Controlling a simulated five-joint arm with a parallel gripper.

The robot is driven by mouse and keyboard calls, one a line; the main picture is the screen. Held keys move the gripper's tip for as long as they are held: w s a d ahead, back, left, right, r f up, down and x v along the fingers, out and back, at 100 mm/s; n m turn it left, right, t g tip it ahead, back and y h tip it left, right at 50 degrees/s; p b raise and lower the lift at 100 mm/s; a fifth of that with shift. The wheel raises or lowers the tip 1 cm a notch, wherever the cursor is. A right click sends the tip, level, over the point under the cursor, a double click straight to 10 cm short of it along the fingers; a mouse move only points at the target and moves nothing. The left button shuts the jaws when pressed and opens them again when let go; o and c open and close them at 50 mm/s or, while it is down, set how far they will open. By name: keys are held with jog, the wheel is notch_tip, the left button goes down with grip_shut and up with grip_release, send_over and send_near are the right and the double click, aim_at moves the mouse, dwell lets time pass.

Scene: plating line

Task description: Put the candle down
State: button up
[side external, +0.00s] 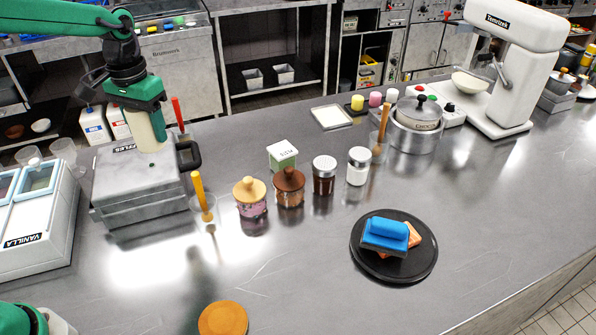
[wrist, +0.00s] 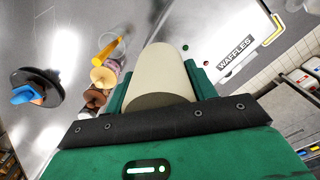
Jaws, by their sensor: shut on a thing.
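The cream cylindrical candle (side external: 152,132) is held in my gripper (side external: 143,103) at the left of the side external view, upright or nearly so. Its lower end shows in front of the top of the grey waffle maker (side external: 130,190); I cannot tell whether it touches that lid. In the wrist view the candle (wrist: 163,75) fills the space between the two green fingers of my gripper (wrist: 160,85), which are shut on it.
Right of the waffle maker stand a cup with an orange-handled tool (side external: 201,195) and several lidded jars (side external: 250,197). A white vanilla-labelled unit (side external: 40,245) stands left. The front middle counter is mostly clear.

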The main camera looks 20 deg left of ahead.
jog(key=shift+s+f, duration=0.55)
jog(key=shift+f, duration=0.3)
jog(key=s+d+f, duration=0.3)
jog(key=s+d, duration=0.3)
jog(key=d, duration=0.1)
jog(key=s+d+f, duration=0.3)
jog(key=s+d, duration=0.3)
jog(key=d, duration=0.1)
jog(key=w+a+f, duration=0.2)
jog(key=a, duration=0.1)
jog(key=w+a+f, duration=0.2)
jog(key=w+a, duration=0.1)
jog(key=w+a+f, duration=0.2)
jog(key=a+f, duration=0.1)
jog(key=shift+w+a, duration=0.3)
jog(key=shift+a, duration=0.1)
jog(key=shift+f, duration=0.1)
jog(key=shift+f, duration=1.95)
jog(key=shift+f, duration=0.15)
